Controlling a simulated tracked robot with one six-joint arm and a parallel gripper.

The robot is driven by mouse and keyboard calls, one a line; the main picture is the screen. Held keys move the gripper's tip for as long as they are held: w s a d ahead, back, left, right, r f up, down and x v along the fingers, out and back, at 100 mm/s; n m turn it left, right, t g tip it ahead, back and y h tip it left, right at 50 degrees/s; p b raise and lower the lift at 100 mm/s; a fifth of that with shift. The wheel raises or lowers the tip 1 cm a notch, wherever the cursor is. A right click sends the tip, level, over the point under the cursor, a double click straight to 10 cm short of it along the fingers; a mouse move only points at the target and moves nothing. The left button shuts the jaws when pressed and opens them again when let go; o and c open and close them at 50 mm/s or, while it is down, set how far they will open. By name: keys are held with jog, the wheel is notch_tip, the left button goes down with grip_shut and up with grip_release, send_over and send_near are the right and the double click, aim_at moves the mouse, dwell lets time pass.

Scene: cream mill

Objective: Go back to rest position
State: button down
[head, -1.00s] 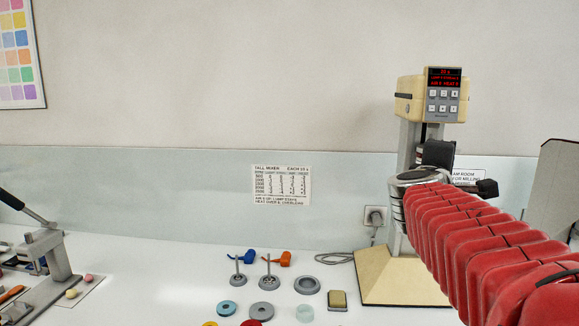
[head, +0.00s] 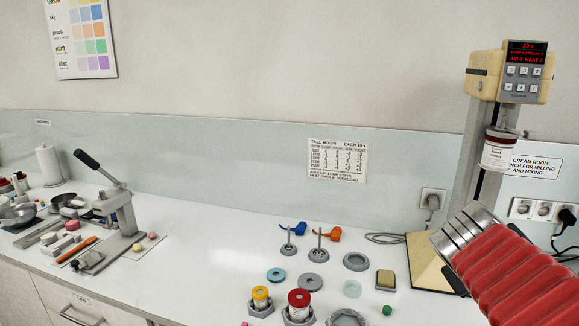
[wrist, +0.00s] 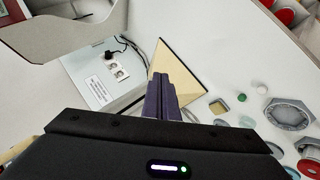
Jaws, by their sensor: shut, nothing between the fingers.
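My gripper (wrist: 160,98) is shut and empty in the wrist view, its dark fingers together in front of the cream mixer base (wrist: 182,62). In the head view my red-sleeved arm reaches in from the lower right, and the gripper itself does not show. The tall mixer (head: 510,72) stands at the right, its display lit red. A white labelled jar (head: 499,152) with a dark red band sits under its head, apart from my arm.
A lever press (head: 118,215) stands at the left. Two lidded jars, a yellow-topped one (head: 261,297) and a red-topped one (head: 298,301), stand at the front among rings and small parts. A socket (head: 432,199) and cable lie behind. The bench between press and jars is mostly clear.

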jog(key=s+a+f+y, duration=0.3)
jog(key=a, duration=0.5)
jog(key=s+a+f+y, duration=0.3)
jog(key=a+f, duration=0.1)
jog(key=a, duration=0.5)
jog(key=s+a+f+y, duration=0.2)
jog(key=s+a+f, duration=0.1)
jog(key=a, duration=0.5)
jog(key=shift+a+f+m+y, duration=0.15)
jog(key=shift+f+m+y, duration=0.25)
jog(key=c, duration=2.5)
grip_release()
